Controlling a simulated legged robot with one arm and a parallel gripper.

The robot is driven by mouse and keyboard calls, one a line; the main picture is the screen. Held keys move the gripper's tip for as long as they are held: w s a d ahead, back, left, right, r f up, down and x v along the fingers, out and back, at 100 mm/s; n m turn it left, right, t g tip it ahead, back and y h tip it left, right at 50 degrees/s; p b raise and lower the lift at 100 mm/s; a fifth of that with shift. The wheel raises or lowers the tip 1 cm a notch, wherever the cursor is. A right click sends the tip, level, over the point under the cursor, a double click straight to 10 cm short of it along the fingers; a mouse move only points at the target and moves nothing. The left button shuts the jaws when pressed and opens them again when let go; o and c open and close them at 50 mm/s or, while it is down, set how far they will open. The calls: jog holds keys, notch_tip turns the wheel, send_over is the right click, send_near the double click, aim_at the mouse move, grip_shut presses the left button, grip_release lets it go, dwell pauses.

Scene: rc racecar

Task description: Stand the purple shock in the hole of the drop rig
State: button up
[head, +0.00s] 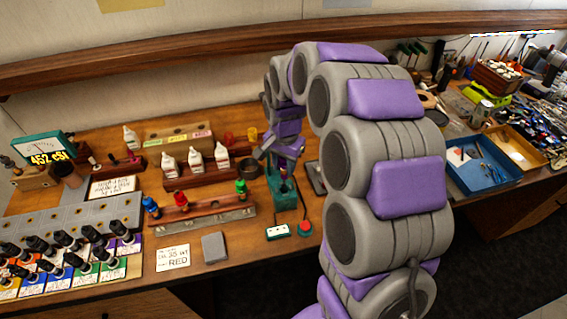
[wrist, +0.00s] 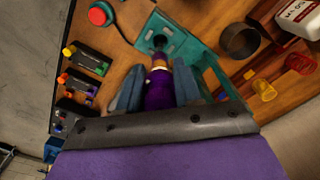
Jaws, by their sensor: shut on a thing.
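The teal drop rig (head: 284,200) stands on the bench in front of my gripper (head: 284,168); its base also shows in the wrist view (wrist: 183,47). My gripper (wrist: 157,90) is shut on the purple shock (wrist: 158,95), with one grey finger on each side of it. The shock's far end points at the dark hole area (wrist: 160,41) of the rig. In the wrist view the end and the hole line up closely. I cannot tell whether the end is inside the hole or just above it. In the head view the shock is mostly hidden by my gripper.
A wooden rack holds blue (head: 151,207), red (head: 181,200) and green (head: 241,188) shocks left of the rig. A red button (head: 303,229) sits in front of it. A dark round cup (wrist: 239,38) and white bottles (head: 195,160) are close by. A grey block (head: 214,247) lies forward left.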

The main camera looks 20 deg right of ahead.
aim_at(284, 185)
jog(key=shift+f, duration=0.25)
jog(key=shift+f, duration=0.7)
jog(key=shift+f+b, duration=0.55)
jog(key=shift+f, duration=2.1)
jog(key=o, duration=1.1)
notch_tip(284, 185, up, 17)
jog(key=p, duration=0.2)
jog(key=shift+f+p, duration=0.15)
jog(key=shift+p, duration=0.2)
jog(key=shift+r, duration=0.3)
